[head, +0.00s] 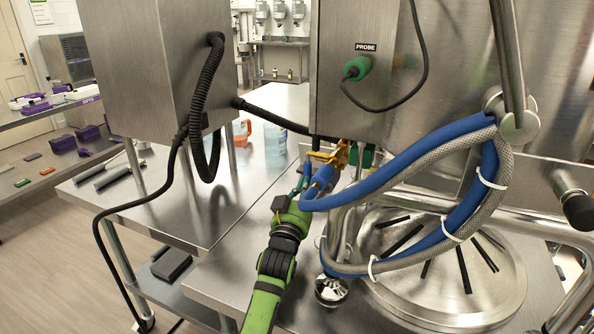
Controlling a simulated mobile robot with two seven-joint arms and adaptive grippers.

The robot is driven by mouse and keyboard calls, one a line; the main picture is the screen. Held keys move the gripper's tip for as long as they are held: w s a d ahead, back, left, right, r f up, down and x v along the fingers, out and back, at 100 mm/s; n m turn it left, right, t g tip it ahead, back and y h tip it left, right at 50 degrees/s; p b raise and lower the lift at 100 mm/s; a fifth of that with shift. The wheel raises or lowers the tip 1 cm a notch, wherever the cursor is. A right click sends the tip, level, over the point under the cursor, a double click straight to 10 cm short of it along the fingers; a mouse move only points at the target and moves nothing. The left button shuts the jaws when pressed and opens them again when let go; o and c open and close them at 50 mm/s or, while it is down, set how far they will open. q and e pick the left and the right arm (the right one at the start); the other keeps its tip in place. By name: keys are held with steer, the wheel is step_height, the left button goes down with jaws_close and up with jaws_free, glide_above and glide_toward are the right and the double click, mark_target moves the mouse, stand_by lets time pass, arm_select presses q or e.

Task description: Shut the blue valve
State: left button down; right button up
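A brass valve body (341,152) sits below the steel box marked PROBE, in the middle of the head view. A short blue part (323,177), which looks like the blue valve's handle, is just below and left of the brass. The end of a blue hose passes close by, so handle and hose are hard to separate. My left gripper (304,176) is at the end of the green arm, right at the blue part. Its fingers are small and partly hidden; I cannot tell whether they touch or grip it. My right gripper is not in view.
Blue and grey braided hoses (420,165) loop to the right of the valve, over a round steel lid (450,285). The PROBE box (345,90) hangs above. A black cable (105,250) hangs at left. The steel table (200,205) has free room left of my arm.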

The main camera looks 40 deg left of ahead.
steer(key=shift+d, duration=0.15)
arm_select(q)
steer(key=r+v, duration=0.3)
steer(key=v, duration=1.3)
steer(key=shift+s+d, duration=0.25)
steer(key=shift+s, duration=0.45)
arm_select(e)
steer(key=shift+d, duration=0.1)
arm_select(q)
steer(key=shift+f, duration=0.15)
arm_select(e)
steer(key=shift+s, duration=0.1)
